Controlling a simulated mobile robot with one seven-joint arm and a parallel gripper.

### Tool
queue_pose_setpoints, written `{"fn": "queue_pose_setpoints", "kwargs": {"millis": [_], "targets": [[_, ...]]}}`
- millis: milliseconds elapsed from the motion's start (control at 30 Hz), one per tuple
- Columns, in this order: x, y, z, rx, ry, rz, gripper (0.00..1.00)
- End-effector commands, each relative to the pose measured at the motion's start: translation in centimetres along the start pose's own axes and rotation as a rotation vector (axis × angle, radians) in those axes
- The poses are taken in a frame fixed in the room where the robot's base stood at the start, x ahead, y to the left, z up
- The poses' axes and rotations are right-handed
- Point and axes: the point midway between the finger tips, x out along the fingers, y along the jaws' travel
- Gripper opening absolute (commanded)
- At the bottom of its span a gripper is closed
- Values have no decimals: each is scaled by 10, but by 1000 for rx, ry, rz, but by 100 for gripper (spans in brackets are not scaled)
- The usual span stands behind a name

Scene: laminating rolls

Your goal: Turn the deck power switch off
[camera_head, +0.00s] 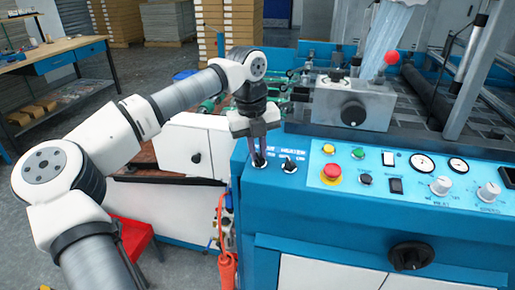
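Two small toggle switches sit at the left end of the blue control panel (330,150). My gripper (258,153) points down over the left toggle (259,163), with its fingertips at or just above it. The fingers partly hide this toggle, and I cannot tell whether they touch it. The right toggle (290,165) stands clear, just right of my gripper. The printed labels behind the toggles are partly covered and too small to read surely, so I cannot tell which is the deck power switch. The gap between my fingers is unclear.
Right of the toggles are a red emergency button (331,173), coloured push buttons, two gauges and white knobs. A grey block with a black knob (353,113) rises behind the panel. A red stool (130,236) and a workbench (55,60) stand left.

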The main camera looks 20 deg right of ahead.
Motion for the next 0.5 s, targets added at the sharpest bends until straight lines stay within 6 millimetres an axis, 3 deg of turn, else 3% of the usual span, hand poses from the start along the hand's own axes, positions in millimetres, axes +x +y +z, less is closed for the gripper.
{"fn": "queue_pose_setpoints", "kwargs": {"millis": [133, 500], "targets": [[0, 0, 0, 1, 0, 0, 31], [-6, 0, 0, 2, -1, 2, 31]]}}
